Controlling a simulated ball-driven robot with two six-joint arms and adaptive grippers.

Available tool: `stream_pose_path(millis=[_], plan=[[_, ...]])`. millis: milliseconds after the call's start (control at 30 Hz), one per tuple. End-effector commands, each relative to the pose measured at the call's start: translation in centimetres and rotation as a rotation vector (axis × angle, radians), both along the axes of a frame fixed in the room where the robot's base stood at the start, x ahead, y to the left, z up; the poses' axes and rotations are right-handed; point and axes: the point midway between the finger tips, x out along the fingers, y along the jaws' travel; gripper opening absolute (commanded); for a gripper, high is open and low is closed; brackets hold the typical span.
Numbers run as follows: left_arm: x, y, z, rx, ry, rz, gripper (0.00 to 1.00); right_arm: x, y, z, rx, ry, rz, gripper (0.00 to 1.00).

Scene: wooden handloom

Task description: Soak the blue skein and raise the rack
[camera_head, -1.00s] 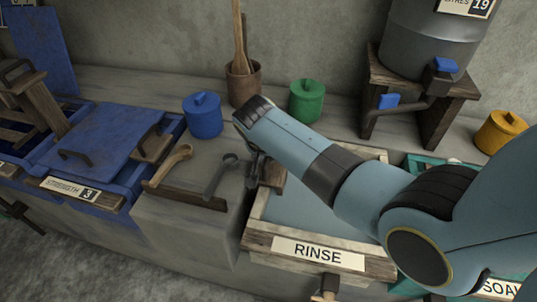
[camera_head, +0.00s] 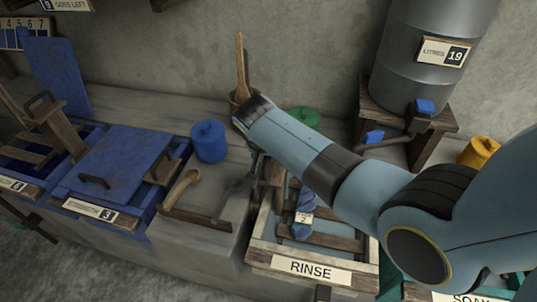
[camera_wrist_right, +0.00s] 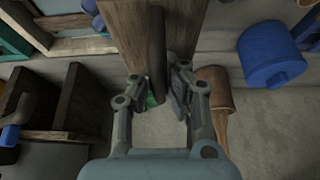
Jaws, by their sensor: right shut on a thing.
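A blue skein (camera_head: 305,212) with a small number tag lies on the wooden slats of the rack (camera_head: 335,241) in the RINSE basin (camera_head: 258,252). My right gripper (camera_head: 257,168) is at the left back of that basin. In the right wrist view, my right gripper (camera_wrist_right: 163,78) is shut on a dark bar handle (camera_wrist_right: 157,45) fixed to the rack's wooden post (camera_wrist_right: 186,22). In the head view my right forearm hides part of the basin and the back of the rack. My left gripper is not in view.
Blue vats with a lid (camera_head: 118,160) stand at the left. A blue pot (camera_head: 209,142), a green pot (camera_head: 303,117) and a yellow pot (camera_head: 478,152) stand behind. A wooden spoon (camera_head: 181,188) lies left of the basin. A grey tank (camera_head: 430,70) stands at back right.

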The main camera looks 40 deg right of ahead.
Motion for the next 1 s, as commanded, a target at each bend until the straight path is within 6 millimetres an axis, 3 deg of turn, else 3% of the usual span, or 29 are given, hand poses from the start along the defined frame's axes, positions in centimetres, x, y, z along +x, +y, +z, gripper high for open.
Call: stream_pose_path(millis=[33, 333, 600, 800, 833, 1000], plan=[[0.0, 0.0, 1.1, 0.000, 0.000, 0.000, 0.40, -0.1, -0.1, 1.0, -0.002, 0.003, -0.002, 0.00], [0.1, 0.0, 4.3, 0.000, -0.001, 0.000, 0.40, -0.1, -0.1, 4.4, -0.003, 0.001, -0.001, 0.00], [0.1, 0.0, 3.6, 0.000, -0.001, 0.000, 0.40, -0.1, -0.1, 6.2, -0.004, 0.001, -0.002, 0.00], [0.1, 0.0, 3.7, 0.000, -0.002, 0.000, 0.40, 0.0, -0.2, 6.4, -0.004, 0.000, -0.001, 0.00], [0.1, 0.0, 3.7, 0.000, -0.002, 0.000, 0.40, 0.0, -0.1, 6.4, -0.004, 0.000, -0.001, 0.09], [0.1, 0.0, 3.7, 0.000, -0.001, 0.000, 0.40, 0.0, -0.1, 6.4, -0.002, -0.001, 0.000, 0.31]])
